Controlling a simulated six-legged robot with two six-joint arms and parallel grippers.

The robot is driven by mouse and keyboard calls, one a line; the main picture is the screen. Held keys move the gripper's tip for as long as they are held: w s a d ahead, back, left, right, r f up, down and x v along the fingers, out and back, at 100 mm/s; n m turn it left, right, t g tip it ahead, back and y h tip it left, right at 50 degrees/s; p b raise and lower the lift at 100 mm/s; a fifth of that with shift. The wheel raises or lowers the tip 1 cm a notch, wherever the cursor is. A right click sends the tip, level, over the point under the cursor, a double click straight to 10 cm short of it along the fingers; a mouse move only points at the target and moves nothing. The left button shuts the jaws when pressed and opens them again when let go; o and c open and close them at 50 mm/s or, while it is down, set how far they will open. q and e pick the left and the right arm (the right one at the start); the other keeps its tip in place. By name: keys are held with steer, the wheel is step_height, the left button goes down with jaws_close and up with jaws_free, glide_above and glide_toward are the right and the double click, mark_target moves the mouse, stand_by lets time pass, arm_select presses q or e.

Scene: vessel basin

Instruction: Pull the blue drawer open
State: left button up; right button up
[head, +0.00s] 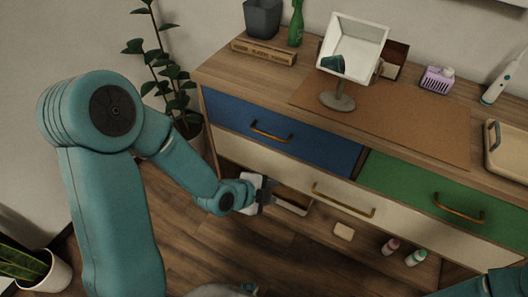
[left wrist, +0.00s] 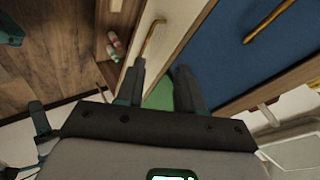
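The blue drawer (head: 325,149) is the upper left drawer of a wooden dresser. Its front looks flush with the dresser, so it looks closed. A brass bar handle (head: 271,132) sits on its front. In the left wrist view the blue front (left wrist: 230,50) and its handle (left wrist: 270,20) are at the upper right, off to the side of the fingers. My left gripper (head: 298,203) is below and in front of the blue drawer, apart from the handle. Its two fingers (left wrist: 160,88) are spread with nothing between them. My right gripper is not in view.
A cream drawer (head: 290,178) lies below, and a green drawer (head: 405,190) to the right. A mirror (head: 352,50), green bottle (head: 296,25) and purple holder (head: 437,80) stand on top. Small bottles (head: 415,257) are on the low shelf. A plant (head: 165,65) stands left of the dresser.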

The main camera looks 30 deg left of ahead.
arm_select(q)
steer(key=a+r+m+t+y+b, duration=0.25)
steer(key=a+t+b, duration=0.45)
steer(key=a+b, duration=0.7)
steer(key=d+r+b+x, duration=0.1)
steer(key=d+b+x, duration=0.1)
steer(key=x, duration=1.4)
steer(key=shift+w+d+n+y+b, duration=0.25)
steer(key=shift+w+n+y+b, duration=0.15)
steer(key=shift+b, duration=0.35)
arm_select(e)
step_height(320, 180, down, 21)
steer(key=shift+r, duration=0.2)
arm_select(q)
steer(key=shift+f, duration=0.1)
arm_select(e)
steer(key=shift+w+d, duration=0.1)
arm_select(q)
jaws_close()
